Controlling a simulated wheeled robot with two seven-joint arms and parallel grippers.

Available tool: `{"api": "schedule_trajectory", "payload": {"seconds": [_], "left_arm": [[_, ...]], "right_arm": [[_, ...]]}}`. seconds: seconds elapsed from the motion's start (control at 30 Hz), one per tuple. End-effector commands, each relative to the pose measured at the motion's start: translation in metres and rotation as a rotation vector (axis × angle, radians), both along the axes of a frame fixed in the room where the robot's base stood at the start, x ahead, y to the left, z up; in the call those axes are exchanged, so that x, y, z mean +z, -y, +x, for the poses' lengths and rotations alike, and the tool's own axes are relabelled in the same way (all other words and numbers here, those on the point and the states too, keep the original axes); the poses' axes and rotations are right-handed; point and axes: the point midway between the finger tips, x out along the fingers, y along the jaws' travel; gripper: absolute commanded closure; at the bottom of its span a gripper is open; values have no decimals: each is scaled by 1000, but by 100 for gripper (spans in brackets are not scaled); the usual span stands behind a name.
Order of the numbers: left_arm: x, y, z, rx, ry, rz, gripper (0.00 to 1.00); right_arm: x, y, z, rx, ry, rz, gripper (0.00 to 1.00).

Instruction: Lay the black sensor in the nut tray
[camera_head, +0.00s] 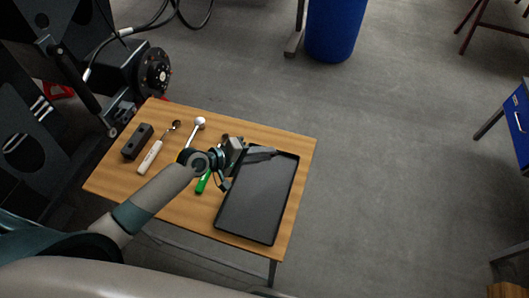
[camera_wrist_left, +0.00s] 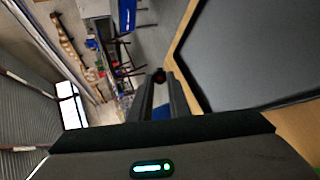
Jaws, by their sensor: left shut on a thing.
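The nut tray (camera_head: 258,205) is a flat black tray with a low rim on the right part of the wooden table. Part of it shows at the upper right in the left wrist view (camera_wrist_left: 265,55). My left gripper (camera_head: 268,152) is over the far left end of the tray. My right gripper is not in view.
On the table (camera_head: 180,200), left of the tray, are a black block (camera_head: 137,142), a white-handled tool (camera_head: 150,157), a silver tool with a pale round end (camera_head: 198,123) and a green-handled tool (camera_head: 203,183), partly behind my arm. The tray's surface looks empty.

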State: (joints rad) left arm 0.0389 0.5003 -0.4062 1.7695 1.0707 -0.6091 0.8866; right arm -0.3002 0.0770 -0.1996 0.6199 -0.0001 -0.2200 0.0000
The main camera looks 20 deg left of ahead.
Motion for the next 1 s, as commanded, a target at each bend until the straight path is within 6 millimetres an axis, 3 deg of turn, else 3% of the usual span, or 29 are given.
{"api": "schedule_trajectory", "payload": {"seconds": [0.27, 1.0], "left_arm": [[2, -2, -1, 3, 2, -1, 100], [-55, -2, -1, 3, 2, -2, 100]], "right_arm": [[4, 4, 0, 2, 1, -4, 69], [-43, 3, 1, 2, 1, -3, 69]]}}
